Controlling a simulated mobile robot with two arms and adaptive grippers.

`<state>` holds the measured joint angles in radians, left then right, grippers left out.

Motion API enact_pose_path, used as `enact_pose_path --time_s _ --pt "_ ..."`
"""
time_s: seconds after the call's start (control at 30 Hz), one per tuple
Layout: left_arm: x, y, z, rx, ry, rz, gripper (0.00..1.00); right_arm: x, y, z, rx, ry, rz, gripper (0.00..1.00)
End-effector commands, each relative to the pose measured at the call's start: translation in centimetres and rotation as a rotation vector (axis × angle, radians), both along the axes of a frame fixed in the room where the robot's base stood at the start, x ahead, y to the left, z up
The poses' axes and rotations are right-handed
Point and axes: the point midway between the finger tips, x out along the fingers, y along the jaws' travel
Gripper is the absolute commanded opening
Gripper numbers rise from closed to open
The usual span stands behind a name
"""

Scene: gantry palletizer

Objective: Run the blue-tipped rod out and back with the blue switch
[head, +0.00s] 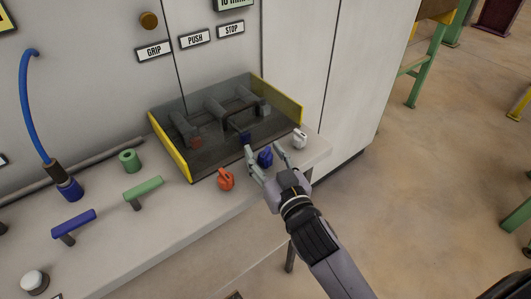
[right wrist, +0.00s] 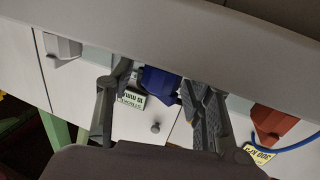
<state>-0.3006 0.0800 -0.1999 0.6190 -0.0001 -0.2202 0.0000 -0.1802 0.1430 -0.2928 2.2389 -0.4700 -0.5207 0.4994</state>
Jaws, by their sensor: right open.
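The blue switch (head: 265,158) stands at the shelf's front edge, between the red switch (head: 225,179) and the white switch (head: 299,138). My right gripper (head: 263,151) is open, with its fingers on either side of the blue switch. In the right wrist view the blue switch (right wrist: 160,82) shows between the two spread fingers; I cannot tell whether either touches it. The blue-tipped rod (head: 245,137) is in the dark tray behind the switches, its tip toward the front. My left gripper is not in view.
The tray has yellow-edged sides (head: 170,148) and holds several grey blocks and rods. Cabinet doors rise behind.

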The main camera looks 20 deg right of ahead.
Motion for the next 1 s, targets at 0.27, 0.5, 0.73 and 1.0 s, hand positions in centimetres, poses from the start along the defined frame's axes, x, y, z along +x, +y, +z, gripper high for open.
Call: enact_pose_path --time_s 0.27,0.5,0.73,1.0 --pt "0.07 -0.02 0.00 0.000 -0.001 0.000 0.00 0.02 0.01 -0.04 0.000 0.001 0.000 0.45" --pt "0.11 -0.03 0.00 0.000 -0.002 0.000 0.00 0.01 0.01 -0.04 0.000 0.000 0.000 0.29" --pt "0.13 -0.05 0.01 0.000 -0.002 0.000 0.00 0.00 0.01 -0.03 0.000 0.000 0.000 0.13" --pt "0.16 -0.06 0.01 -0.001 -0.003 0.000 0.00 0.00 0.01 -0.03 0.000 0.000 0.000 0.00"
